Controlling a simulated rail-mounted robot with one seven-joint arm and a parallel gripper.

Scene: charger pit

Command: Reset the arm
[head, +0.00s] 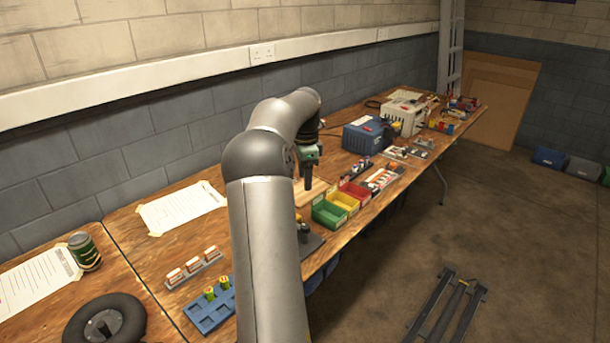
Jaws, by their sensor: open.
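My arm rises from the bottom of the head view and bends over the workbench (150,241). My gripper (308,184) hangs pointing down above a light wooden board, behind the coloured bins. It is open, and I see nothing between its fingers, though they are small and dark here. My arm hides part of the bench behind it.
Green (328,214), yellow (344,202) and red (357,191) bins stand right of my gripper. A blue charger box (366,136) and a pale one (404,116) stand farther back. A blue tray (205,314), a can (84,251) and a wheel (104,322) are left.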

